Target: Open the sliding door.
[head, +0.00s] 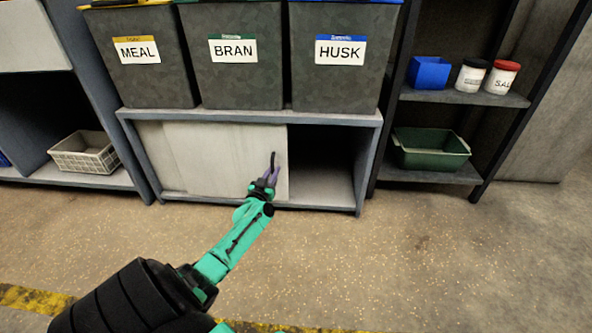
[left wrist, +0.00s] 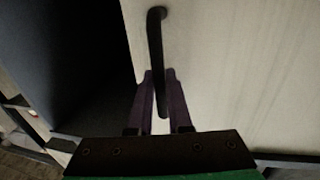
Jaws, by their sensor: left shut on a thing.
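The pale sliding door (head: 225,158) stands in the low grey cabinet under the bins. It also fills the right side of the left wrist view (left wrist: 240,70). Its black bar handle (head: 273,158) is near the door's right edge, and shows upright in the left wrist view (left wrist: 155,40). My left gripper (head: 267,182) is at the lower part of the handle. Its purple fingers (left wrist: 161,100) are shut on the handle, one on each side. To the right of the door the cabinet is open, with a dark interior (head: 320,160). My right gripper is not in view.
Bins labelled MEAL (head: 140,75), BRAN (head: 232,75) and HUSK (head: 335,75) stand on the cabinet. A shelf at right holds a green tub (head: 430,150), a blue box (head: 430,73) and two jars. A pale basket (head: 85,152) sits at left. The floor in front is clear.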

